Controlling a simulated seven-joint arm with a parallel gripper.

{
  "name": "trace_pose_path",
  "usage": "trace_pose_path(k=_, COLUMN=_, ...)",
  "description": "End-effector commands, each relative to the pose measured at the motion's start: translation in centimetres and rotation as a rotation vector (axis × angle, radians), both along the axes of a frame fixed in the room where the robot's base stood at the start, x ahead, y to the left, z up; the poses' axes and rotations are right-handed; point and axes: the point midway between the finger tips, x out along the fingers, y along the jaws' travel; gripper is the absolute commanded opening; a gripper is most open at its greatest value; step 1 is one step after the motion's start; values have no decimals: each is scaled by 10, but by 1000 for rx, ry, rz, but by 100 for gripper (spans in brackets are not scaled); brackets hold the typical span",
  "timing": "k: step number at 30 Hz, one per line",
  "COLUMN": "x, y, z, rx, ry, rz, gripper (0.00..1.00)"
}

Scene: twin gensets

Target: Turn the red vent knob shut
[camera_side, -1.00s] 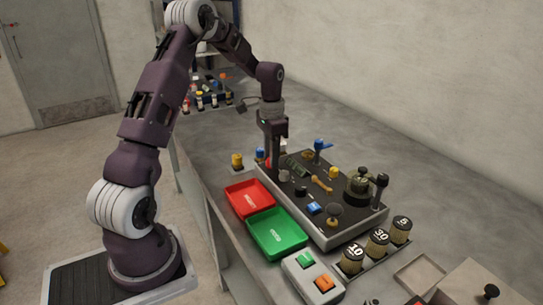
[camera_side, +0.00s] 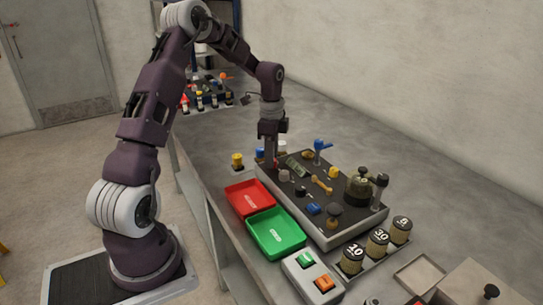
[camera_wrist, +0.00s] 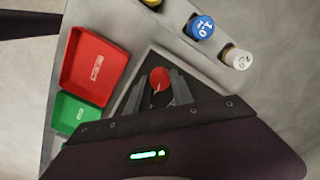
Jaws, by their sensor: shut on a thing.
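The red vent knob (camera_wrist: 159,77) shows in the wrist view as a round red top with a pale line, at the near corner of the dark panel. My gripper (camera_wrist: 160,90) is shut on it, with one finger on each side. In the side view my gripper (camera_side: 270,161) points straight down at the left end of the panel (camera_side: 335,224), and the knob is hidden there behind the fingers. How far the knob is turned is hard to tell.
A red tray (camera_side: 232,204) and a green tray (camera_side: 258,245) lie in front of the panel. A yellow-topped item (camera_side: 237,160) and a blue-topped weight (camera_wrist: 201,27) stand close to my gripper. Several knobs and levers rise from the panel to the right.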

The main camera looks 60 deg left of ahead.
Motion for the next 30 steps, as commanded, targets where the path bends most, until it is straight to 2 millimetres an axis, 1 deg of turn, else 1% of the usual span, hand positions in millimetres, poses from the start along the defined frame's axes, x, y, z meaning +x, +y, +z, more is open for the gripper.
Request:
trace_pose_path(k=17, x=0, y=0, z=1, rx=1, ry=-1, rz=-25, gripper=0)
trace_pose_path(k=18, x=0, y=0, z=1, rx=1, ry=-1, rz=-25, gripper=36)
trace_pose_path(k=20, x=0, y=0, z=1, rx=1, ry=-1, rz=-25, gripper=47)
trace_pose_path(k=21, x=0, y=0, z=0, rx=1, ry=-1, rz=-25, gripper=50)
trace_pose_path(k=28, x=0, y=0, z=0, rx=1, ry=-1, rz=-24, gripper=50)
trace_pose_path(k=30, x=0, y=0, z=3, rx=1, ry=-1, rz=-24, gripper=50)
